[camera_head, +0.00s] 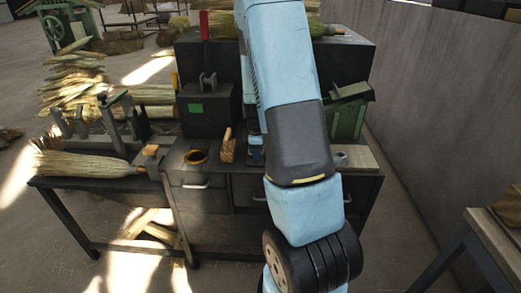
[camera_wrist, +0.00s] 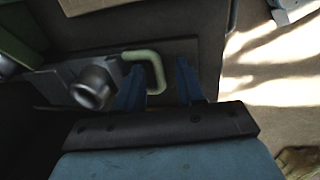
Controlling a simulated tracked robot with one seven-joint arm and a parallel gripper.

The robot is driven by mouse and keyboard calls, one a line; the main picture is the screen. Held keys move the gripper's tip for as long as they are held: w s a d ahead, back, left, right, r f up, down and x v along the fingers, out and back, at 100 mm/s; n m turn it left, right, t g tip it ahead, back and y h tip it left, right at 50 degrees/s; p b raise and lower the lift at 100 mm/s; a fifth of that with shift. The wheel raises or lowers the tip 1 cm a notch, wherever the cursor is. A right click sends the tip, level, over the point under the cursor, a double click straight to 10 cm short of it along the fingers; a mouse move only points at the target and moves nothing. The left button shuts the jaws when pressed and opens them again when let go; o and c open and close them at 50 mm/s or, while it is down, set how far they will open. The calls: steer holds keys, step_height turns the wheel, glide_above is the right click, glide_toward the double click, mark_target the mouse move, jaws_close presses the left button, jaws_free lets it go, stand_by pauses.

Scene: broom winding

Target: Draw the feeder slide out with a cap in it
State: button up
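In the wrist view my gripper (camera_wrist: 158,82) is open, its two blue fingers apart. A pale green looped handle (camera_wrist: 152,62) shows partly between them; I cannot tell whether either finger touches it. The handle joins a grey flat plate (camera_wrist: 50,90), which looks like the feeder slide. A shiny metal cap (camera_wrist: 93,87) sits on the plate, left of the fingers. In the head view the cap shows as a small silver ring (camera_head: 341,157) in front of the green feeder box (camera_head: 347,112). My arm hides the gripper and handle there.
A pale board (camera_head: 365,157) lies at the bench's right end, beside the cap. A broom (camera_head: 82,165) lies on the left. A dark box with a red lever (camera_head: 205,105) stands at the back. A concrete wall (camera_head: 440,110) rises at right.

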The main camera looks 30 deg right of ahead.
jaws_close()
stand_by(0.3)
stand_by(0.4)
